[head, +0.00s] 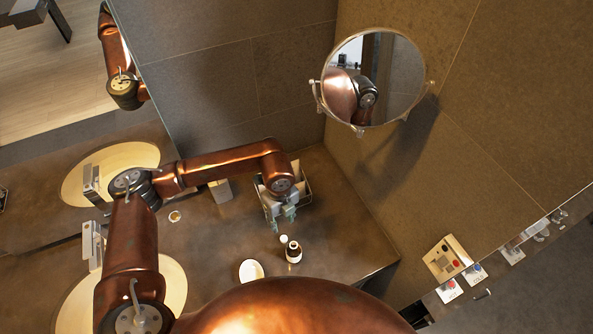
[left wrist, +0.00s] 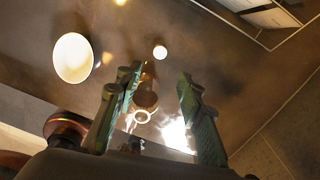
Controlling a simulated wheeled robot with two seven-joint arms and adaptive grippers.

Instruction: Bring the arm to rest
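My left arm (head: 220,166) reaches over the dark vanity counter from the left in the head view. Its gripper (head: 281,214) points down at the counter, in front of a caddy. In the left wrist view the two green fingers (left wrist: 158,80) stand wide apart with nothing gripped. A small brown bottle (head: 293,254) stands on the counter a little nearer than the gripper; it also shows between the fingers in the left wrist view (left wrist: 147,93), apart from them. My right gripper is not in view.
A small white disc (head: 283,239) lies beside the bottle, and a white round dish (head: 251,271) is nearer. The caddy (head: 303,184) stands behind the gripper. A round mirror (head: 385,75) juts from the wall. A basin (head: 175,290) is at left. The counter right of the bottle is clear.

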